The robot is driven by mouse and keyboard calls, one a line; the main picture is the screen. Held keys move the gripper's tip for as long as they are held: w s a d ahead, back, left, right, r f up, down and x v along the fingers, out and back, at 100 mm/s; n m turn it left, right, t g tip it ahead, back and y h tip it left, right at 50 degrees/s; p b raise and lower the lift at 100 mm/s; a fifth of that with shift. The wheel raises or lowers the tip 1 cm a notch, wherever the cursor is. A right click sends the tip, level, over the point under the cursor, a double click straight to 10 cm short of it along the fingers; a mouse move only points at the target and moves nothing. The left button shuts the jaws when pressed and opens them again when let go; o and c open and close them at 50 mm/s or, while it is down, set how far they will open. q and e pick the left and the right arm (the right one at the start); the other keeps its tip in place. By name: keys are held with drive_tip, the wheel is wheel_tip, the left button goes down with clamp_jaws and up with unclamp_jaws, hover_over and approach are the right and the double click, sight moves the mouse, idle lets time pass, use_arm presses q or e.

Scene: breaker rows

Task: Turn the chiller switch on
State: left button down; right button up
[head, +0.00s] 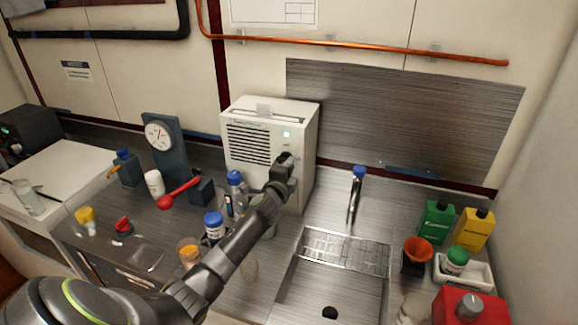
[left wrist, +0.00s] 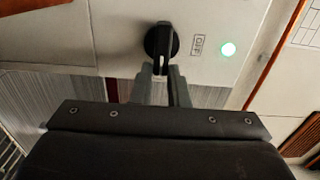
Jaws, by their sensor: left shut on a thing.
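The chiller is a white box (head: 300,120) with a dark grille, standing against the back wall. A round green light (head: 286,134) glows on its front and also shows in the left wrist view (left wrist: 228,49). The chiller switch (left wrist: 161,42) is a black rotary knob on the front panel, with a small framed label (left wrist: 197,45) between it and the light. The label's lettering is too small to read surely. My left gripper (head: 284,166) is at the chiller's front, its fingers (left wrist: 164,75) shut on the knob. In the head view the gripper hides the knob.
A sink (head: 330,285) with a tap (head: 356,190) lies to the right. A blue-capped bottle (head: 214,228) and other containers stand close beside my left arm. A red-handled lever (head: 180,192) and a gauge stand (head: 160,140) are left of the chiller.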

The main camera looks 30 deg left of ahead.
use_arm(q)
drive_tip(key=shift+f, duration=0.1)
idle(0.4)
drive_tip(key=c, duration=1.4)
unclamp_jaws()
drive_tip(key=b+v, duration=0.2)
drive_tip(key=v, duration=1.5)
drive_tip(key=shift+s, duration=0.25)
